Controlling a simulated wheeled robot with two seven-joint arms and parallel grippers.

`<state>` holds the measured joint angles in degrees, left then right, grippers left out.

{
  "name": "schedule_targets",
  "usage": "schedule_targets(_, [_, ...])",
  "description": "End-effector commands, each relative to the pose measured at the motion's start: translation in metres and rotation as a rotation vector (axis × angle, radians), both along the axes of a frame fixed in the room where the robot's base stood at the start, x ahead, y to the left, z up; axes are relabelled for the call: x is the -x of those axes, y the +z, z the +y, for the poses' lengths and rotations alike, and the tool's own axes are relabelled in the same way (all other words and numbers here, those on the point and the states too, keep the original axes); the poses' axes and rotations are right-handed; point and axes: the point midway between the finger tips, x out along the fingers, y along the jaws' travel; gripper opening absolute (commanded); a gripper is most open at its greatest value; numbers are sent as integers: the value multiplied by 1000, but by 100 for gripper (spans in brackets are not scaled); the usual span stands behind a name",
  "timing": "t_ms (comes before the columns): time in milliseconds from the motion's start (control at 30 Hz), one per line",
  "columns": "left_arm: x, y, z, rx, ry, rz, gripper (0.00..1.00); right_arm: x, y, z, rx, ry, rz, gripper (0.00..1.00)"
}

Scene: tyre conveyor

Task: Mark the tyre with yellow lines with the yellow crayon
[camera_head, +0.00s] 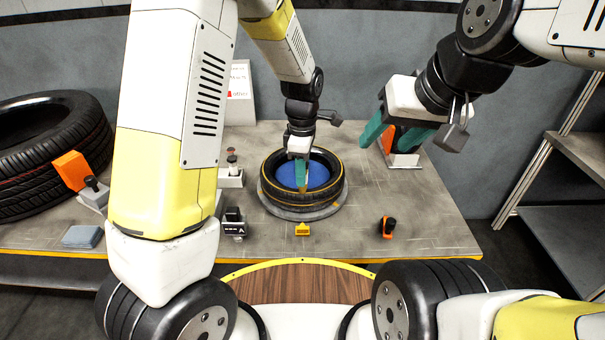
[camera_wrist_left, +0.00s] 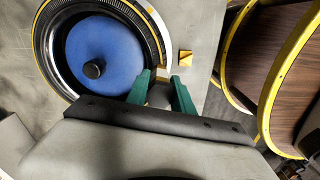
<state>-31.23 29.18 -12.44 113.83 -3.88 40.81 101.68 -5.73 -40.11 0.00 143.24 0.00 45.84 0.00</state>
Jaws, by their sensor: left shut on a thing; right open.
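A black tyre with yellow lines (camera_head: 270,197) lies flat on a round grey turntable (camera_head: 328,213) on the bench, around a blue hub (camera_head: 316,175). In the left wrist view the tyre (camera_wrist_left: 50,62) shows a yellow line along its edge, and the blue hub (camera_wrist_left: 105,45) has a black knob. My left gripper (camera_head: 302,174) points down over the tyre's near side. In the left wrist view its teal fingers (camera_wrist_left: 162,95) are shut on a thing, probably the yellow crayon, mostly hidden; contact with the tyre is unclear. My right gripper (camera_head: 405,134) is open and empty, above the bench's right side.
A small yellow block (camera_head: 302,230) and an orange-and-black tool (camera_head: 388,227) lie in front of the tyre. A black labelled item (camera_head: 234,226) and a stand (camera_head: 231,178) are left of it. A larger tyre (camera_head: 35,145) is far left. The bench's front right is mostly clear.

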Motion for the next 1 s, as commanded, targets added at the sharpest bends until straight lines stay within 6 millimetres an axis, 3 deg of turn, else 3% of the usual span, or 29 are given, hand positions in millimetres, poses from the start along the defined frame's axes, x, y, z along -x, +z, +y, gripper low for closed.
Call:
schedule_targets(200, [5,-1,1,-2,0,4,0,0,0,0,0,0,0,55])
schedule_targets(1000, [-9,0,1,0,1,-1,0,0,0,0,0,0,0,55])
